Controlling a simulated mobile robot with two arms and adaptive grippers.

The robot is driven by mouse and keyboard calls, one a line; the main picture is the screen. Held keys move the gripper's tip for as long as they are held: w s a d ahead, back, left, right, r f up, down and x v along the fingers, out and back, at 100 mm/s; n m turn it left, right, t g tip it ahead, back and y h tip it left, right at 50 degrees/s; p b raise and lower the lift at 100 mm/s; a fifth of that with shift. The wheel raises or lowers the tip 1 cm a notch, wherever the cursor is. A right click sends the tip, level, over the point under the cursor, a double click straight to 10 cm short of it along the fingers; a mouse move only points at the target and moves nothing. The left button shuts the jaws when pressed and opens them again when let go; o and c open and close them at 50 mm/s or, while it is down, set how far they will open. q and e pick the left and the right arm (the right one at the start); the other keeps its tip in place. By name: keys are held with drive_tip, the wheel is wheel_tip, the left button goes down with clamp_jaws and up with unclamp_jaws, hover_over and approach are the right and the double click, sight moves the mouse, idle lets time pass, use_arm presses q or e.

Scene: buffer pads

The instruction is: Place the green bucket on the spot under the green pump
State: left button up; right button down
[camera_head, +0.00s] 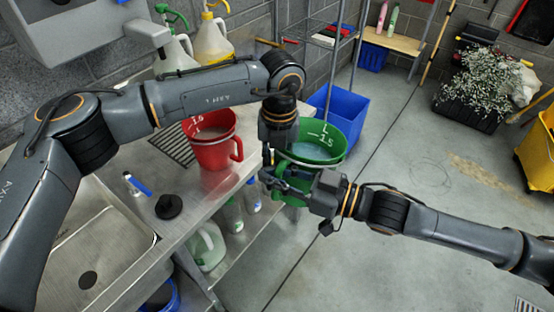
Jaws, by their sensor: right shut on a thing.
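The green bucket (335,153) is in the middle of the view, off the counter's right edge, with white markings inside and what looks like liquid in it. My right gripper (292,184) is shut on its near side. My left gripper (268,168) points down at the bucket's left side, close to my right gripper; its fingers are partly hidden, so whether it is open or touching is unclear. The green pump (172,16) tops a pale jug (173,52) at the back of the counter. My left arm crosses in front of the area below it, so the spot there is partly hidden.
A red bucket (214,151) stands on the metal counter (226,188) beside a dark grate (172,146). A yellow-pump jug (213,42) is at the back. A sink (100,245), brush (137,184) and black stopper (168,206) are left. A blue bin (347,108) stands behind the bucket.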

drive_tip(key=shift+r, duration=0.25)
drive_tip(key=c, duration=1.2)
unclamp_jaws()
drive_tip(key=shift+w+f, duration=0.1)
drive_tip(key=shift+d, duration=0.1)
